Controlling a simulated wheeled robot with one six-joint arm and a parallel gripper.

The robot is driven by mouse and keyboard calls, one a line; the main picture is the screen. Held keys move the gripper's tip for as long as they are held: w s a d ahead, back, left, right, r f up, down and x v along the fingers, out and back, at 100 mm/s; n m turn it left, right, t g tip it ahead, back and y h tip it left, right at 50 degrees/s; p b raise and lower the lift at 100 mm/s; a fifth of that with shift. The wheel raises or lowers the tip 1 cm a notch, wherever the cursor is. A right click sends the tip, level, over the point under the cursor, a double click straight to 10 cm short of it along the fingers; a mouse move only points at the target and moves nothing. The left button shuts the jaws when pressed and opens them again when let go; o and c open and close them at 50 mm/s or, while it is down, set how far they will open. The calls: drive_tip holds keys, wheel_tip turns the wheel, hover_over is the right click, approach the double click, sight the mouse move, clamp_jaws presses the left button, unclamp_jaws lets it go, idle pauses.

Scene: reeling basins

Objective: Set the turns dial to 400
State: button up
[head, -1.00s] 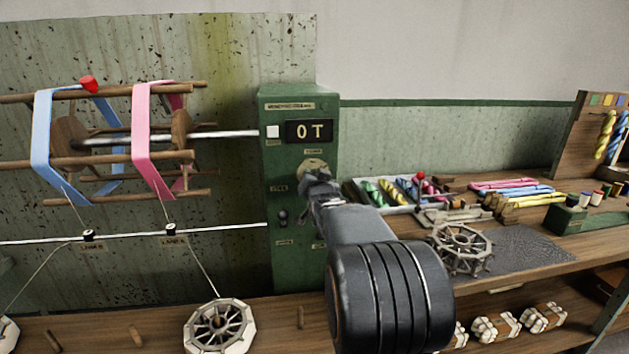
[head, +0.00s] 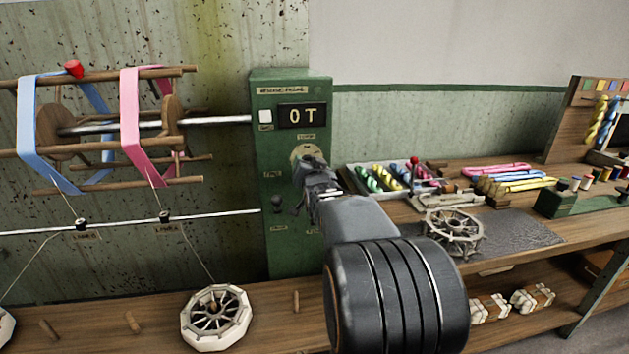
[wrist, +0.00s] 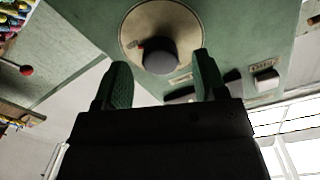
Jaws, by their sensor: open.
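The turns dial shows in the wrist view as a dark round knob (wrist: 158,55) with a small red mark at its left side, on a pale disc (wrist: 186,17). In the head view the pale disc (head: 306,153) is partly hidden by my gripper (head: 314,176). The dial sits on the front of a green control box (head: 262,190), below a display (head: 302,116) reading "0T". In the wrist view my gripper (wrist: 162,84) is open, its two green-padded fingers apart, with the knob ahead of and between the fingertips. I cannot read any scale numbers on the disc.
A white button (head: 265,116) is beside the display, and a small dark switch (head: 277,202) is lower on the box. Left is a wooden reel (head: 170,125) with blue and pink bands. Right is a bench with a tray of coloured skeins (head: 380,180) and a spoked wheel (head: 454,232).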

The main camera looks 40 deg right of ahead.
drive_tip(key=v, duration=1.1)
drive_tip(key=shift+b, duration=0.3)
